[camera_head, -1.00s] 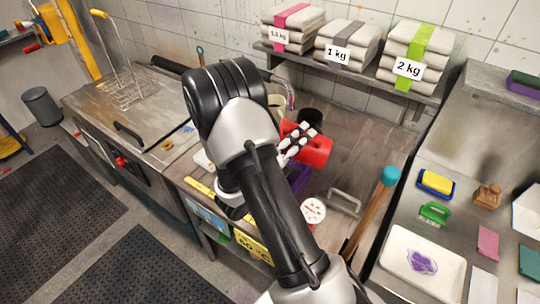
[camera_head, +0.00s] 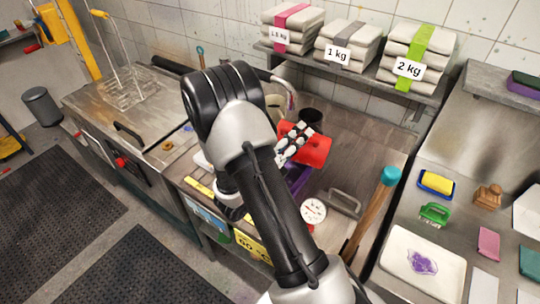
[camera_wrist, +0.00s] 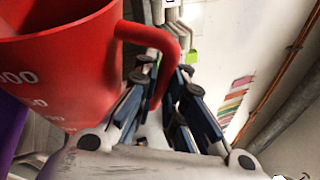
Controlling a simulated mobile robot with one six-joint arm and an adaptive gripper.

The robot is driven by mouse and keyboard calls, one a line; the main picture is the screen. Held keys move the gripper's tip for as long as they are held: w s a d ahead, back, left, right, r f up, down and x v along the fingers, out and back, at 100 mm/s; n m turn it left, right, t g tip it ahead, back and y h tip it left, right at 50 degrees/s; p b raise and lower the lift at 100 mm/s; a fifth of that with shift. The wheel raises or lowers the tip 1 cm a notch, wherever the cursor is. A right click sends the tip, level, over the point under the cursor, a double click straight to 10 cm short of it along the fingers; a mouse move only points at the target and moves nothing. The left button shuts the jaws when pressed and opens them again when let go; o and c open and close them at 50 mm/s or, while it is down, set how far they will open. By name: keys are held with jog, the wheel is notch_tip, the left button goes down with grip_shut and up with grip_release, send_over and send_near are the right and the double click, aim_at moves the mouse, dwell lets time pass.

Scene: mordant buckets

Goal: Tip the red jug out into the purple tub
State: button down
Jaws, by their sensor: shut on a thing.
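The red jug (camera_head: 315,153) is held up above the workbench, in the middle of the head view. My gripper (camera_head: 297,140) is on its handle. In the wrist view the fingers (camera_wrist: 158,100) are closed around the handle of the jug (camera_wrist: 70,65), whose body with white scale marks fills the left side. The jug's contents are not visible. The purple tub (camera_head: 298,178) shows below the jug, partly hidden by my arm and the jug. A purple surface, likely the tub (camera_wrist: 10,128), shows at the left edge of the wrist view.
A dark container (camera_head: 311,117) stands behind the jug, and a pale bucket (camera_head: 277,104) behind my arm. A shelf with weighted bundles (camera_head: 345,48) hangs behind. The bench right of the jug is clear.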

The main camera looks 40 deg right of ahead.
jog(key=shift+w+a+f+n+t+h+p, duration=0.1)
jog(key=shift+w+a+n+t+h+p, duration=0.35)
jog(key=shift+w+n+p, duration=0.35)
dwell(1.6)
jog(key=shift+s, duration=0.1)
